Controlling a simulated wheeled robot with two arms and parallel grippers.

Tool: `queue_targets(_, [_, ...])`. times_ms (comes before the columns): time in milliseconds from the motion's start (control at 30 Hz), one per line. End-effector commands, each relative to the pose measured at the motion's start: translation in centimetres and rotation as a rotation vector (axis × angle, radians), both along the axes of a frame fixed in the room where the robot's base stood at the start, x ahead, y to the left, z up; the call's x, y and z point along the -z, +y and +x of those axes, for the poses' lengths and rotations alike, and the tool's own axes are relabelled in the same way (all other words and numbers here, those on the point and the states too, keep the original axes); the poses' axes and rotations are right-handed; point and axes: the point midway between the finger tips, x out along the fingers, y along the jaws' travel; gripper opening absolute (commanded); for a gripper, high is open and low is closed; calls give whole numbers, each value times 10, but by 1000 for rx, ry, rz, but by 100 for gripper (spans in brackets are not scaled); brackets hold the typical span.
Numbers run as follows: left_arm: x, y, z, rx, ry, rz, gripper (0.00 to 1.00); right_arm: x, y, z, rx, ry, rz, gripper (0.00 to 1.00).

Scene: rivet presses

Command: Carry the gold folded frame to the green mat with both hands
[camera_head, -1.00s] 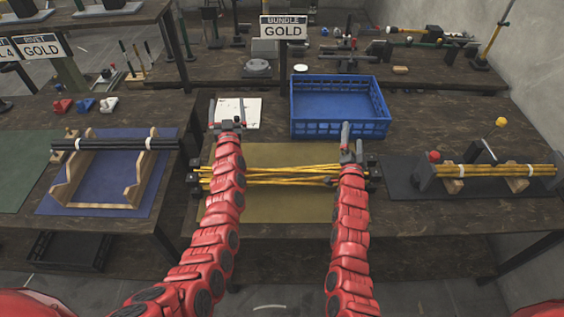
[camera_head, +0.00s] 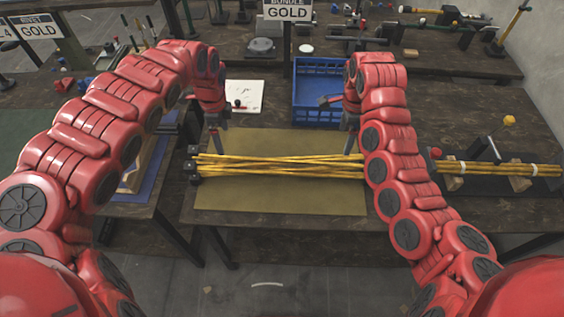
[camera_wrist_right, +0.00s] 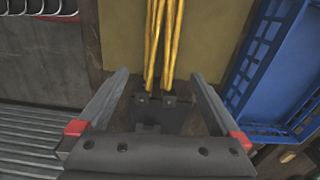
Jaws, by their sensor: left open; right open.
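The gold folded frame (camera_head: 280,166) is a flat bundle of long crossing yellow rods lying on an olive-yellow mat (camera_head: 280,198). Black end pieces (camera_head: 194,168) show at its left end. My left gripper (camera_head: 215,150) points down over the rods near that end, open. My right gripper (camera_head: 351,145) points down near the right end, open; my arm hides that end. In the right wrist view its two fingers (camera_wrist_right: 160,85) are spread, with the rods (camera_wrist_right: 163,45) and a dark end piece (camera_wrist_right: 160,102) between them. A dark green surface (camera_head: 18,135), probably the green mat, shows at the far left.
A blue crate (camera_head: 318,70) stands behind the frame, close to my right arm. A white sheet (camera_head: 245,95) lies behind left. Another yellow bundle (camera_head: 500,169) rests on wooden blocks at the right. A blue mat (camera_head: 150,172) with a wooden cradle is partly hidden by my left arm.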

Motion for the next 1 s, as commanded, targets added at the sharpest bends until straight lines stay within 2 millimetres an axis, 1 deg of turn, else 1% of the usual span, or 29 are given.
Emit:
queue_targets(267, [1,0,1,0,-2,-1,100,1,0,0,0,-1,1,100])
queue_targets(367, [5,-1,1,-1,-2,-3,100,5,2,1,-1,-2,5,100])
queue_targets(433, [11,-1,1,-3,-3,-4,100,12,3,1,0,-3,8,100])
queue_targets(600, [34,-2,1,0,-3,-4,100,36,3,0,-1,0,4,100])
queue_targets(833, [60,-2,1,0,-5,-4,100,62,2,0,-3,-2,-1,100])
queue_targets(1000, [96,-3,1,0,-2,-7,100,97,0,-1,-1,3,-1,100])
